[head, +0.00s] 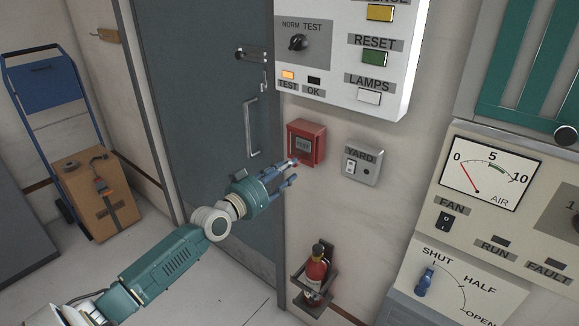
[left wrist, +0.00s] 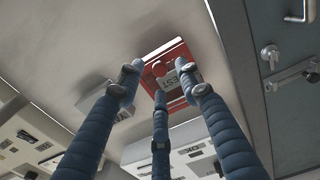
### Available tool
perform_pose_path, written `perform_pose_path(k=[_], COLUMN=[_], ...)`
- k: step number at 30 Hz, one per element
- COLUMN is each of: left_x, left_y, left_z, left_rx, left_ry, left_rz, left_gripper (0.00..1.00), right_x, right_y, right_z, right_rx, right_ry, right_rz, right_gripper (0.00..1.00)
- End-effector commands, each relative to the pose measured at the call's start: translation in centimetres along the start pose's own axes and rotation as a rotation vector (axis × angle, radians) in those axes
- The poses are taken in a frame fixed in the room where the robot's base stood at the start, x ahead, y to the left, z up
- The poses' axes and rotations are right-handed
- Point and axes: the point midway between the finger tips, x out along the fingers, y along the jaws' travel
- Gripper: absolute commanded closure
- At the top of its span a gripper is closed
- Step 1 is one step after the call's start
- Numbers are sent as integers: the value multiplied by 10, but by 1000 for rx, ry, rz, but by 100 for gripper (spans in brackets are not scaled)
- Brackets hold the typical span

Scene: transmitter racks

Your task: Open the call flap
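A small red box (head: 318,144) with a grey labelled plate on its front is mounted on the wall right of the door; it looks like the call flap. In the left wrist view the red box (left wrist: 183,52) lies just beyond my fingers, with a round red part and the tilted plate (left wrist: 187,77) showing. I cannot tell whether the flap is open. My left gripper (head: 291,172) is at the box's lower left, its blue fingers spread apart with nothing between them. Whether a fingertip touches the box is unclear. My right gripper is not in view.
A grey YARD switch box (head: 362,166) is right of the red box. A white panel (head: 340,62) with a knob and buttons is above. A fire extinguisher (head: 315,275) hangs below. The door handle (head: 251,128) is left. A hand truck with a carton (head: 98,195) stands far left.

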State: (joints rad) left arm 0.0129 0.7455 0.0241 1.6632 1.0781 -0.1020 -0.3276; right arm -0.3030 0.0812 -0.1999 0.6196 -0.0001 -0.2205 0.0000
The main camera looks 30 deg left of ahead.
Motion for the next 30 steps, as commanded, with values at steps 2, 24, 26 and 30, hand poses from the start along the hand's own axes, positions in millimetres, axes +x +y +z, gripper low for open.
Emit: perform_pose_path(k=[2, 24, 26, 30], left_x=[9, 19, 19, 20], left_y=[0, 0, 0, 0], left_z=[0, 1, 1, 0], left_rx=[-3, 0, 0, 0], left_ry=[1, -1, -1, -4], left_rz=[-1, 0, 0, 0], left_gripper=[64, 100, 100, 100], right_x=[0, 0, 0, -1], right_y=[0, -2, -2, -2], right_z=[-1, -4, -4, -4], right_rx=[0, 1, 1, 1], right_ry=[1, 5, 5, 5], right_rz=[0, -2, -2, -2], right_gripper=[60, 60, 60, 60])
